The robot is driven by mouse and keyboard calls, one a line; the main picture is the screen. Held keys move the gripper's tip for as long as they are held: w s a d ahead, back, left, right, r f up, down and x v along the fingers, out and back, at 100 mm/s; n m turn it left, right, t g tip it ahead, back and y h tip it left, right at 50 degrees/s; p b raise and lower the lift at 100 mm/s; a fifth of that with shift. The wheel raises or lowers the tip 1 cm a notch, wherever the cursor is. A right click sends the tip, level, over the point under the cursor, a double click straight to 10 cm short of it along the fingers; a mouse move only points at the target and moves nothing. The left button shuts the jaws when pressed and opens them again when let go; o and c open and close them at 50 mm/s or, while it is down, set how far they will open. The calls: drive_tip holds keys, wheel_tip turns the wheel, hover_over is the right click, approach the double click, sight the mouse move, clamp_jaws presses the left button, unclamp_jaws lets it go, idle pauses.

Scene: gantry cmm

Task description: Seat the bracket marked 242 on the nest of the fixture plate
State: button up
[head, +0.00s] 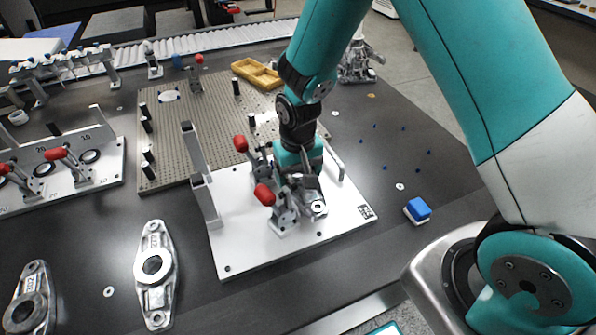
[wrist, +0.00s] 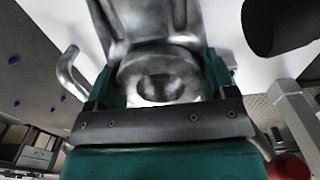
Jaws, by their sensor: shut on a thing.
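My gripper (head: 304,180) is low over the white fixture plate (head: 243,245) in the head view. It is shut on a silver metal bracket (head: 316,207), whose near end with a hole shows below the jaws. In the wrist view the bracket (wrist: 160,55) lies between the green fingers (wrist: 162,88), its round boss near the palm. No number on it can be read. The nest is hidden by my gripper, the bracket and the clamps. I cannot tell whether the bracket touches the plate.
Red-handled toggle clamps (head: 284,212) stand close left of my gripper, beside a grey upright post (head: 207,200). Two more silver brackets lie at the left, one nearer (head: 156,295) and one at the edge (head: 28,312). A blue block (head: 418,209) lies right of the plate.

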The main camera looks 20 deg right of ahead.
drive_tip(key=shift+f+b, duration=0.9)
drive_tip(key=shift+f, duration=0.4)
idle(0.4)
drive_tip(key=o, duration=1.2)
wheel_tip(320, 180, up, 18)
drive_tip(key=p, duration=0.1)
drive_tip(key=shift+f, duration=0.25)
drive_tip(key=s+a+r+n+y+p, duration=0.2)
drive_tip(key=s+r+n+p, duration=0.1)
drive_tip(key=s+r, duration=0.4)
drive_tip(key=s+a+r+n+y+p, duration=0.2)
drive_tip(key=s+r, duration=0.6)
drive_tip(key=s, duration=0.6)
drive_tip(key=shift+a+r+n+p, duration=0.15)
drive_tip(key=shift+a+n+p, duration=0.3)
drive_tip(key=shift+n, duration=0.65)
